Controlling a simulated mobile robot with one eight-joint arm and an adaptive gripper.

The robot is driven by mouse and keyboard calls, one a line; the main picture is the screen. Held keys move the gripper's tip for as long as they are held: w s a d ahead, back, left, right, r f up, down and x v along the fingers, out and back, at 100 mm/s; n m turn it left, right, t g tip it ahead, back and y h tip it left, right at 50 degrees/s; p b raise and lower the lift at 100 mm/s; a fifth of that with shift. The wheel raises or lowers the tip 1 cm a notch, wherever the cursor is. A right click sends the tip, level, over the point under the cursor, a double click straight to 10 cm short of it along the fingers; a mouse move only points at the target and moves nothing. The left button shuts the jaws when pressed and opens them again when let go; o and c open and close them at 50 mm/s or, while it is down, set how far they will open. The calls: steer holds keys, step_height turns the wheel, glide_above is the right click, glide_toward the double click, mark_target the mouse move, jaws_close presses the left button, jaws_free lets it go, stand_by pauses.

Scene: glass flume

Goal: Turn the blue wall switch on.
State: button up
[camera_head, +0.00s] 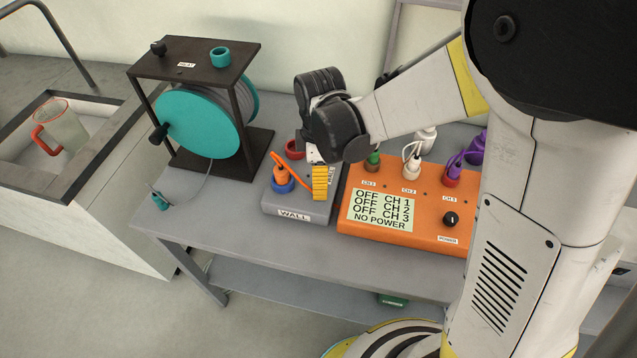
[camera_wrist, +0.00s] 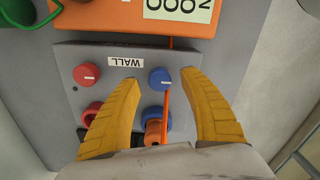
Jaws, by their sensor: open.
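The grey wall box (camera_head: 325,208), labelled WALL, sits on the bench and shows in the wrist view (camera_wrist: 112,55). On it, in the wrist view, is the round blue switch (camera_wrist: 160,78) with a small white mark. A red switch (camera_wrist: 86,74) is left of it. An orange plug (camera_wrist: 153,132) stands in a blue socket, and its cable passes close beside the blue switch. My gripper (camera_wrist: 158,82) is open, its yellow fingers spread to either side of the blue switch in this view. In the head view my gripper (camera_head: 320,182) points down over the wall box. Finger contact is unclear.
The orange power box (camera_head: 400,210) stands right of the wall box. Its screen (camera_head: 381,209) reads OFF for all channels and NO POWER. A teal cable reel (camera_head: 198,122) in a dark frame is at left. A sink with a red-handled jug (camera_head: 62,128) is further left.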

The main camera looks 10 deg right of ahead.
steer(key=shift+f, duration=0.9)
jaws_close()
